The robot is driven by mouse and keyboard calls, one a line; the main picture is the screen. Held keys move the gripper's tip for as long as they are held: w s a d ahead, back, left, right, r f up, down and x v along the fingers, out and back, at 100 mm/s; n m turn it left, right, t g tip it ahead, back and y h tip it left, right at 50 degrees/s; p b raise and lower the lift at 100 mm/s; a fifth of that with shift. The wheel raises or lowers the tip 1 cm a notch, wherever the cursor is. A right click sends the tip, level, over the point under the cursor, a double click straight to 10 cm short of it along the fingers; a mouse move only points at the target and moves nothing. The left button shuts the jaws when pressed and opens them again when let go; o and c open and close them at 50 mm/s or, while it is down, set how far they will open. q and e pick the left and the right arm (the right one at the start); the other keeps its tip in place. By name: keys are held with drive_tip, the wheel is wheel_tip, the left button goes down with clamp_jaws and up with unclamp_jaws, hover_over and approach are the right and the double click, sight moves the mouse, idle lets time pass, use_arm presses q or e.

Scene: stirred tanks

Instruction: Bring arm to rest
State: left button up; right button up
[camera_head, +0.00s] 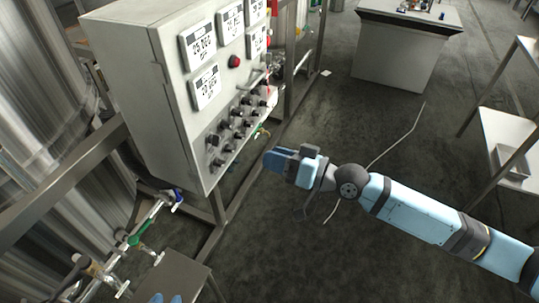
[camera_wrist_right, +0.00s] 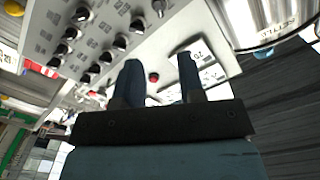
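My right arm comes in from the right in the head view, and its blue gripper (camera_head: 276,160) hangs in front of the control cabinet's lower right side. In the right wrist view the two fingers of that gripper (camera_wrist_right: 160,78) are apart, with nothing between them but the panel behind. The grey control cabinet (camera_head: 150,100) has displays, a red button (camera_head: 234,61) and several black knobs (camera_head: 229,127). Of my left gripper (camera_head: 166,299), only two blue tips show at the bottom edge, with a gap between them. The rest of the left arm is out of view.
A metal frame (camera_head: 222,215) stands below the cabinet. Pipes with a green-handled valve (camera_head: 143,232) and a large steel tank (camera_head: 50,80) are at left. A small grey table (camera_head: 172,275) is at bottom. A shelf (camera_head: 510,135) stands at right. Dark floor lies open around my right arm.

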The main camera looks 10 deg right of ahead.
use_arm(q)
drive_tip(key=shift+d, duration=0.1)
use_arm(e)
drive_tip(key=shift+f, duration=0.1)
